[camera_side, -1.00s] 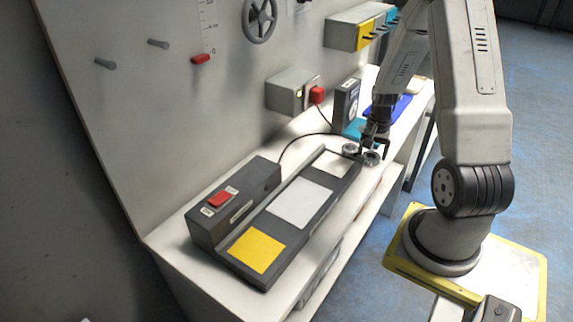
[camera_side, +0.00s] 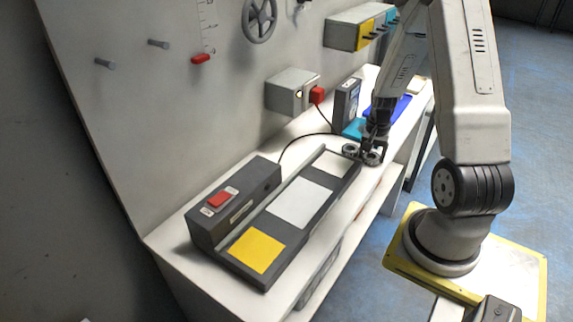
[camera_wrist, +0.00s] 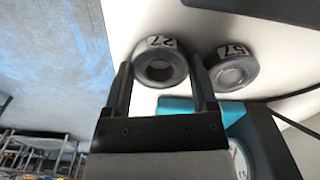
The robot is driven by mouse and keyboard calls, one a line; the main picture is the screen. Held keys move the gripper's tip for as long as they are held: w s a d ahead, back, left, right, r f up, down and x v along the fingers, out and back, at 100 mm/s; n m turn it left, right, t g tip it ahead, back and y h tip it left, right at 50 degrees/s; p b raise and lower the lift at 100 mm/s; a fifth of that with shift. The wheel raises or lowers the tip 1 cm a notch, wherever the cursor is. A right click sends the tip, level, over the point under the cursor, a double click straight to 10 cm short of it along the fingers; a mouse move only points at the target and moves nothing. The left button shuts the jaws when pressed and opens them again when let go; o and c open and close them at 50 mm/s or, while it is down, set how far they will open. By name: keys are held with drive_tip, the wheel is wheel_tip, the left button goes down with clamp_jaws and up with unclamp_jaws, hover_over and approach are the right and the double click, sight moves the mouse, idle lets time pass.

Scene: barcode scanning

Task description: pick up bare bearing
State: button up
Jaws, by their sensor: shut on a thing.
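Two ring-shaped bearings are at the far end of the white bench. In the wrist view, a dark grey bearing with an open centre and a marked label (camera_wrist: 178,69) sits between my gripper's fingers. It also shows in the side view (camera_side: 373,160). My gripper (camera_side: 374,150) is shut on it, low at the bench; its fingers also show in the wrist view (camera_wrist: 159,65). The second bearing (camera_wrist: 233,73), with a paler, filled-looking centre, is close beside the right finger. In the side view it lies just left of the held one (camera_side: 350,149).
A scanner-like device (camera_side: 346,99) on a teal base is behind the bearings. A cable crosses the bench.

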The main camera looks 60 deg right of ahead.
drive_tip(key=shift+r, duration=0.2)
drive_tip(key=shift+r, duration=0.8)
drive_tip(key=s+a+r, duration=0.9)
drive_tip(key=s+r, duration=0.1)
drive_tip(key=r, duration=0.1)
drive_tip(key=shift+s, duration=0.25)
idle(0.6)
